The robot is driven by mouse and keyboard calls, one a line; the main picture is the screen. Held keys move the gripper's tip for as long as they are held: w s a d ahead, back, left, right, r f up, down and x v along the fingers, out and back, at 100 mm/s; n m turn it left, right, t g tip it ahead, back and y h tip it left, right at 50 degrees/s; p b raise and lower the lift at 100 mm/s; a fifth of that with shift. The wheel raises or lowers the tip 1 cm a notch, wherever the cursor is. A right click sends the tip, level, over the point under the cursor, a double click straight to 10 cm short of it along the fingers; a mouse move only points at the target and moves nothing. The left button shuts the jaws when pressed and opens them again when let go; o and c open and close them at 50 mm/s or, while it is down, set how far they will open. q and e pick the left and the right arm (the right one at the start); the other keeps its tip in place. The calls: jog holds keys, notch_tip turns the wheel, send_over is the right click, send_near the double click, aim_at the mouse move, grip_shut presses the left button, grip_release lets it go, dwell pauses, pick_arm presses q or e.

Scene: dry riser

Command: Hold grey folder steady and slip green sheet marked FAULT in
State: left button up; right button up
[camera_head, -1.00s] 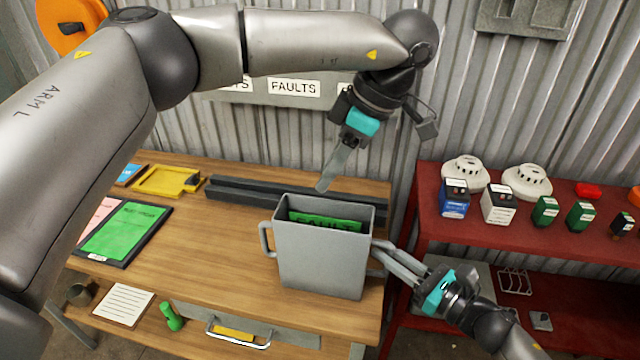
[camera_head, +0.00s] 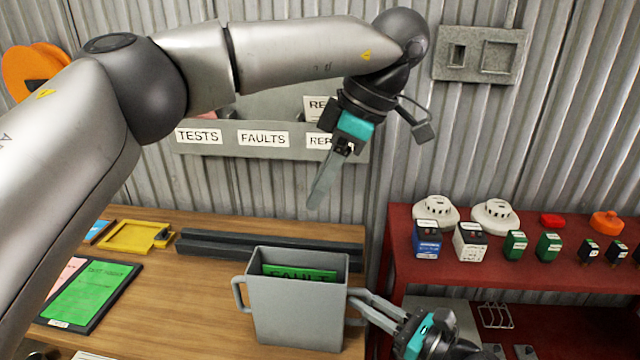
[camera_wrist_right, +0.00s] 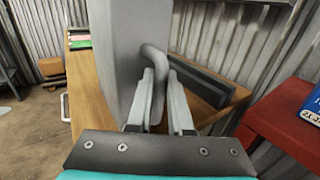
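The grey folder (camera_head: 297,315) stands upright on the wooden table, an open-topped box with a handle at each side. The green sheet marked FAULT (camera_head: 290,271) is inside it; only its upper strip shows below the rim, the rest hidden by the front wall. My left gripper (camera_head: 318,195) hangs above the folder, apart from it, holding nothing visible; its fingers are seen edge-on, so their gap is unclear. My right gripper (camera_head: 364,309) has its fingers around the folder's right handle. In the right wrist view, the handle (camera_wrist_right: 155,62) runs down between the fingers (camera_wrist_right: 162,100).
A grey wall rack (camera_head: 215,150) is labelled TESTS and FAULTS. Dark rails (camera_head: 200,245) lie behind the folder. A yellow frame (camera_head: 130,237) and a dark board with a green sheet (camera_head: 88,292) lie at left. The red shelf (camera_head: 400,275) at right holds detectors and small boxes.

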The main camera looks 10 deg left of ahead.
jog(key=o, duration=0.5)
